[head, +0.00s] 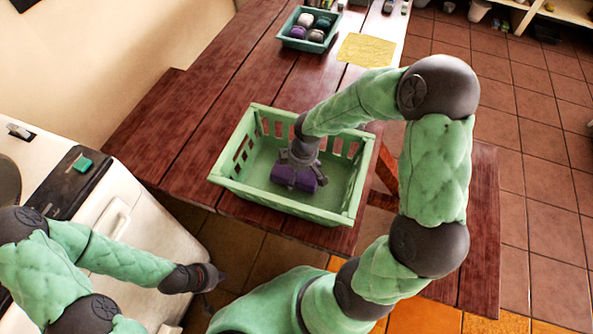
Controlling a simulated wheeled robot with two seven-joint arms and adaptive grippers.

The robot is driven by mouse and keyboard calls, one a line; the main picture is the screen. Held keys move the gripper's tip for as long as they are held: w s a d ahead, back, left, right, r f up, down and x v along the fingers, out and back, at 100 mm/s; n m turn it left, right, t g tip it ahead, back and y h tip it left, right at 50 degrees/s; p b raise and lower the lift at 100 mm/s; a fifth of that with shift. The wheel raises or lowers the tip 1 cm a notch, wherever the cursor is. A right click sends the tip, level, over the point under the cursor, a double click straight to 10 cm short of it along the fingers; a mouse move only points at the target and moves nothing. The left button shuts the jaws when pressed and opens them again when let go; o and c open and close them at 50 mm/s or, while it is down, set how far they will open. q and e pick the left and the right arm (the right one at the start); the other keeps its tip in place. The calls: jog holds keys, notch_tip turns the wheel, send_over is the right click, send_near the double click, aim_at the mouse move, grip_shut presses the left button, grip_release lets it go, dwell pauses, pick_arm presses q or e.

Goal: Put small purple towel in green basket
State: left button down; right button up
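The green basket (233,190) stands on the red-brown wooden table, with slatted sides and an open top. The small purple towel (306,184), a rolled bundle, is inside the basket's outline, near its middle. My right gripper (299,168) points down into the basket, right at the towel and partly covering it. Its fingertips are hidden, so I cannot tell whether they grip the towel or whether the towel touches the basket floor. My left gripper (212,283) is low at the left, away from the basket; its fingers are small and dark.
A teal tray (291,43) with several rolled items, one of them purple, stands at the table's far end. A yellow cloth (366,50) lies beside it. Bare table lies behind the basket.

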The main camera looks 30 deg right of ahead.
jog(key=shift+r, duration=0.1)
notch_tip(320, 180, up, 12)
jog(key=s+d+p, duration=0.1)
jog(key=p, duration=0.3)
jog(key=shift+s+p, duration=0.2)
jog(key=shift+p, duration=0.2)
jog(key=shift+d, duration=0.1)
